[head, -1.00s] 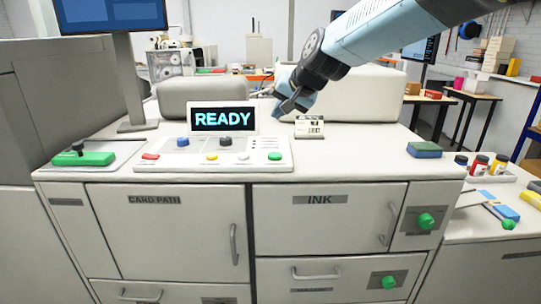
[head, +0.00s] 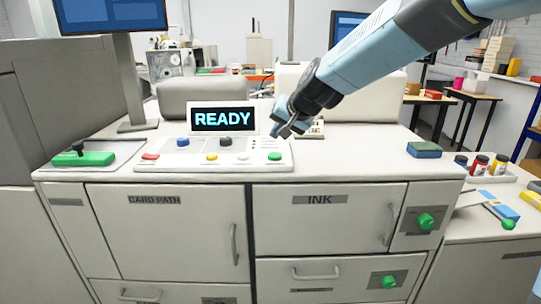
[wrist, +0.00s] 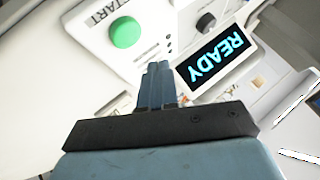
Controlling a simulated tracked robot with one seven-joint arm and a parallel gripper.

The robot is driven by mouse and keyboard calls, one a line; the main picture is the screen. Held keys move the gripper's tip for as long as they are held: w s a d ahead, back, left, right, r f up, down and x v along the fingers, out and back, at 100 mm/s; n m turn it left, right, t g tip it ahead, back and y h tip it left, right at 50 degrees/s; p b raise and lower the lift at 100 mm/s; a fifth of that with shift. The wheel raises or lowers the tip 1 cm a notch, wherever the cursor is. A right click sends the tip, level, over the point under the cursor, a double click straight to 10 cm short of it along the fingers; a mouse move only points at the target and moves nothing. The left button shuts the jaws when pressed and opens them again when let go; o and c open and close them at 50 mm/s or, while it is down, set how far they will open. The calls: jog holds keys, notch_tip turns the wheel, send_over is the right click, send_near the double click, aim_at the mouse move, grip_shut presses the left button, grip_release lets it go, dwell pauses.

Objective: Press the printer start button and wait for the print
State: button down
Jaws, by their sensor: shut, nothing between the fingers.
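The printer's control panel (head: 200,160) lies on the white cabinet top. The green start button (head: 274,156) is at its right end; in the wrist view the green button (wrist: 124,31) sits beside the word START. The display (head: 223,119) behind the panel reads READY. My gripper (head: 281,134) is shut and empty, above and just behind the green button. In the wrist view its closed fingertips (wrist: 158,66) point toward the panel, apart from the button in the picture. The exact height above the panel is hard to tell.
A small sign (head: 317,129) stands behind my gripper. A blue-green block (head: 424,149) lies to the right, with clear cabinet top between.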

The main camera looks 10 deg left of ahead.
aim_at(277, 155)
jog(key=shift+f, duration=1.65)
jog(key=shift+f, duration=0.15)
dwell(0.8)
jog(key=shift+w+f, duration=0.1)
jog(key=shift+f, duration=0.1)
jog(key=shift+f, duration=0.35)
dwell(0.8)
jog(key=shift+r, duration=0.8)
jog(key=shift+r, duration=2.5)
dwell(0.8)
